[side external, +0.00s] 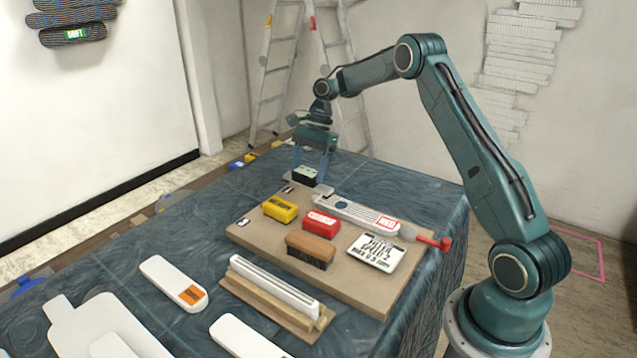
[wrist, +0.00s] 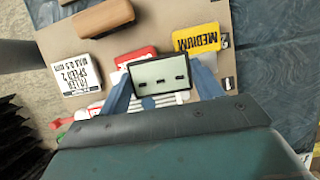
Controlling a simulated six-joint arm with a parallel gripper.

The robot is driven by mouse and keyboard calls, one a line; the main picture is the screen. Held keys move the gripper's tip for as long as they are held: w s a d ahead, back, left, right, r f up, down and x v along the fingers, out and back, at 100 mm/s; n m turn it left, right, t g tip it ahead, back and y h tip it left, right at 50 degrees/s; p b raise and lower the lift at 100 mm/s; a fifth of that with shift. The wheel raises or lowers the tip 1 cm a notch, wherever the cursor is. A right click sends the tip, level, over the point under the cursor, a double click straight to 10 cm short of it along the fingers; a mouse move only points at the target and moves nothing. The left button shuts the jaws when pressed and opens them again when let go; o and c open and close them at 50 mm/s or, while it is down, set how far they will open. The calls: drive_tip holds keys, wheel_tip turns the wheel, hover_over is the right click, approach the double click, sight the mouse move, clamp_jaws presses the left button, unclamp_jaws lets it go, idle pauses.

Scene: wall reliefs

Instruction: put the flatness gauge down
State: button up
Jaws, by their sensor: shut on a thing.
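The flatness gauge appears to be the small dark-framed block with a pale face and several black marks. It sits between the fingers of my gripper (side external: 310,168), near the far corner of the tan board (side external: 253,240). The gauge (side external: 304,175) also shows in the wrist view (wrist: 160,74), with a blue finger on each side of it. My gripper is shut on it and points down. The gauge's underside is hidden, and I cannot tell whether it touches the board.
The board carries a yellow block (side external: 280,209), a red block (side external: 320,223), a brown brush (side external: 310,250), a white card (side external: 376,252) and a long pale tool (side external: 350,212). A white bar on wood (side external: 272,290) lies in front.

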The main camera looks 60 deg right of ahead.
drive_tip(key=s+d, duration=0.6)
drive_tip(key=d, duration=0.2)
drive_tip(key=shift+f, duration=3.85)
drive_tip(key=shift+f, duration=0.15)
drive_tip(key=o, duration=1.1)
drive_tip(key=shift+c, duration=0.2)
drive_tip(key=v, duration=0.7)
drive_tip(key=shift+r, duration=0.35)
drive_tip(key=shift+d, duration=0.1)
